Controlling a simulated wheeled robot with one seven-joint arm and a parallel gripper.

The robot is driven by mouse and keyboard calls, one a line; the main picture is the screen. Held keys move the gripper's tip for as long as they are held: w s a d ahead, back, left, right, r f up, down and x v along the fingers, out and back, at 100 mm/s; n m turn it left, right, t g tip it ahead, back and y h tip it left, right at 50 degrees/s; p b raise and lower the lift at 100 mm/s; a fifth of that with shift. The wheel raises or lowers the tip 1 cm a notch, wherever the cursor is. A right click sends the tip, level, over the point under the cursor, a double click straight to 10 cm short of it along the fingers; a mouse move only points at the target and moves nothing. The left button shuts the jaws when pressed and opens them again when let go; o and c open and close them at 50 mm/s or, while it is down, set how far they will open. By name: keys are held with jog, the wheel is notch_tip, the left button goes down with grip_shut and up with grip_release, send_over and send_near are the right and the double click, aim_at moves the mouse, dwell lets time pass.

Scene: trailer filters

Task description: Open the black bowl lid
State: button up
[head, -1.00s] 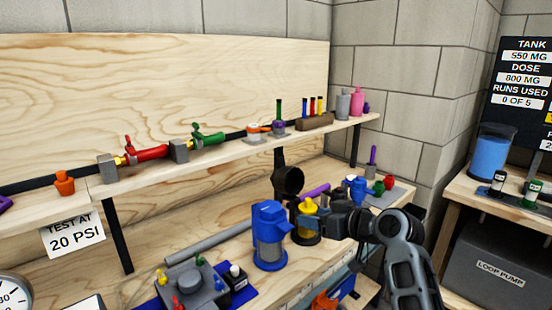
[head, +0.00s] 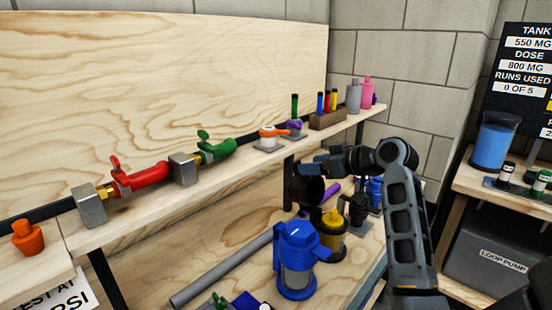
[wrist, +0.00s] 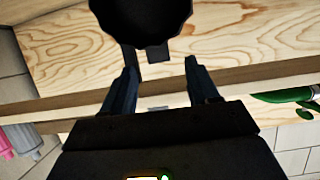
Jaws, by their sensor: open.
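A round black cup-like part (head: 306,190) faces outward below the shelf in the head view. In the wrist view a black disc with a scalloped edge (wrist: 140,14), likely the same part, is cut off by the top edge. My gripper (head: 310,168) is beside and slightly above this part in the head view. It is open and empty, its two fingers (wrist: 158,70) spread below the disc in the wrist view. A black-topped canister (head: 358,208) stands on the bench behind the yellow one. I cannot tell which black part is the bowl lid.
A blue canister (head: 295,262) and a yellow-topped canister (head: 331,236) stand close together on the bench below my arm. The upper shelf (head: 228,175) carries red and green valves and runs just behind my gripper. A grey pipe (head: 220,268) lies along the bench.

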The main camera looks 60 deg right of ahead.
jog(key=w, duration=0.1)
jog(key=p, duration=0.1)
send_over(305, 183)
jog(key=w, duration=0.4)
jog(key=f, duration=0.2)
jog(key=shift+a+f, duration=0.35)
jog(key=shift+a, duration=0.05)
jog(key=shift+s, duration=0.1)
jog(key=shift+c, duration=0.2)
grip_shut()
